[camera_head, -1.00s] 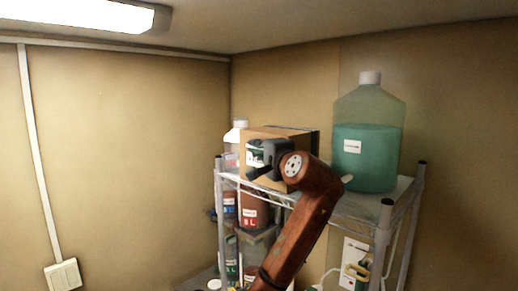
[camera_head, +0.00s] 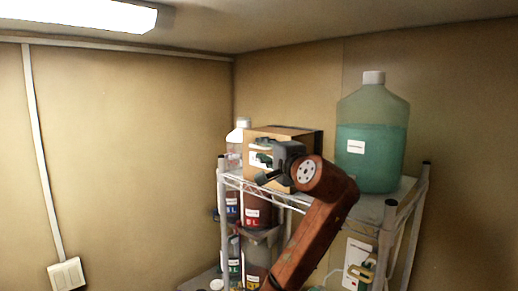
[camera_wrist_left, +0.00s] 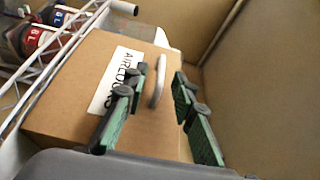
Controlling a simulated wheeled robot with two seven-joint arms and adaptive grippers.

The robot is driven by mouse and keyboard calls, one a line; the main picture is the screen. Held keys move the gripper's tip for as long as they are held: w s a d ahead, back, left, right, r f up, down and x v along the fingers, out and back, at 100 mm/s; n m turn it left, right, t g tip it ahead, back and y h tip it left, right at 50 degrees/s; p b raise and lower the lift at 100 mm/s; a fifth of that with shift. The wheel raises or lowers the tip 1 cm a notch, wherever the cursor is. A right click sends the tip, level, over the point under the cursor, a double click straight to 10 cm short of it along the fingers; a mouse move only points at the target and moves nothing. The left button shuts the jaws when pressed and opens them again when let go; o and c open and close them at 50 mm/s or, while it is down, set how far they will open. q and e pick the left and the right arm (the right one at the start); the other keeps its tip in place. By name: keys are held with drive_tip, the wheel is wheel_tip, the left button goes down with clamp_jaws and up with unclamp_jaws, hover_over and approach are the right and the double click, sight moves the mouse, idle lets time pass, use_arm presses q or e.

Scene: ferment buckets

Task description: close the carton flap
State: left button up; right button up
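The brown carton (camera_head: 262,134) stands on the top shelf of a wire rack, partly hidden behind my left gripper and arm. In the left wrist view its brown face (camera_wrist_left: 75,75) carries a white "AIRLOCKS" label (camera_wrist_left: 117,80) and a pale curved handle (camera_wrist_left: 158,82). My left gripper (camera_head: 262,162) is at the front of the carton. In the left wrist view its two green-padded fingers (camera_wrist_left: 160,88) are apart, with the handle showing between them. I cannot tell whether they touch it or how far the flap stands open. My right gripper is not in view.
A large jug of green liquid (camera_head: 370,155) stands right of the carton on the rack (camera_head: 385,207). A white-capped bottle (camera_head: 237,135) stands behind its left side. Labelled bottles (camera_head: 257,210) fill the lower shelf. Walls close off the back.

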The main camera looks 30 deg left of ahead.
use_arm(q)
drive_tip(key=v, duration=0.9)
drive_tip(key=shift+a, duration=0.15)
